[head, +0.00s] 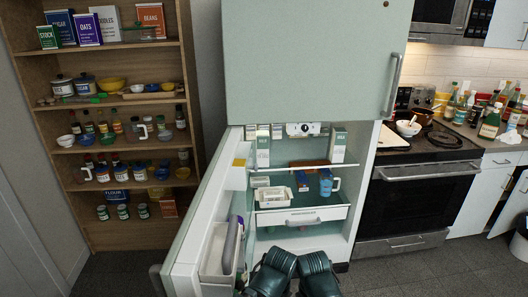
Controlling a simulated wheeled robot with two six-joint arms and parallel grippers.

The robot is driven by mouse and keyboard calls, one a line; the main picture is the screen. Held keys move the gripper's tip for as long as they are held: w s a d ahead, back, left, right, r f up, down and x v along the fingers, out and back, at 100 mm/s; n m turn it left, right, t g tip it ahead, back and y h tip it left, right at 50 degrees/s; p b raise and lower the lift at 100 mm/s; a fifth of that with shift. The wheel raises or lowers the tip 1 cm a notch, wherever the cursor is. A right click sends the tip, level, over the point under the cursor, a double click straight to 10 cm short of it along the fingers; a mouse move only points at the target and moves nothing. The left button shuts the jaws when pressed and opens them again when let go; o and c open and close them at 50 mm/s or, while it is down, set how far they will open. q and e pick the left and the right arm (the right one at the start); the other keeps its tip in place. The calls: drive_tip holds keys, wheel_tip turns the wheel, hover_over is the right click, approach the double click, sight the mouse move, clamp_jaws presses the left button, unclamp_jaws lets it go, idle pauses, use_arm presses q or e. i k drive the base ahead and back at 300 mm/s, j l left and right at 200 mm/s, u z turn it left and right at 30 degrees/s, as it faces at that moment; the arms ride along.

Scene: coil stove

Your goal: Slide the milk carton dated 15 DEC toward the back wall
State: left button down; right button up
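The fridge (352,190) stands with its lower door (200,230) swung open to the left. A tall white and green milk carton (263,151) stands upright on the upper shelf, left of centre. A similar carton (338,148) stands upright at the right of that shelf. More small cartons or boxes (277,131) show behind, at the back left, partly cut off by the upper door. The dates are too small to read, so I cannot tell which one is 15 DEC. Two dark green parts of my arms show at the bottom centre. No gripper fingers are visible.
A white tub (272,197) and a blue pitcher (326,183) sit lower down, above a drawer (302,217). The upper shelf is mostly clear between the two cartons. A stove (420,190) stands right.

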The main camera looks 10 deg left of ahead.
sight(262, 136)
drive_tip(key=i+l, duration=0.1)
drive_tip(key=l, duration=0.2)
drive_tip(key=i+l+u, duration=0.1)
drive_tip(key=l, duration=0.2)
drive_tip(key=i+l+u, duration=0.1)
drive_tip(key=l, duration=0.2)
drive_tip(key=i+l+u, duration=0.25)
drive_tip(key=i+l, duration=0.4)
drive_tip(key=l, duration=0.15)
drive_tip(key=i+l+u, duration=0.15)
drive_tip(key=i, duration=0.45)
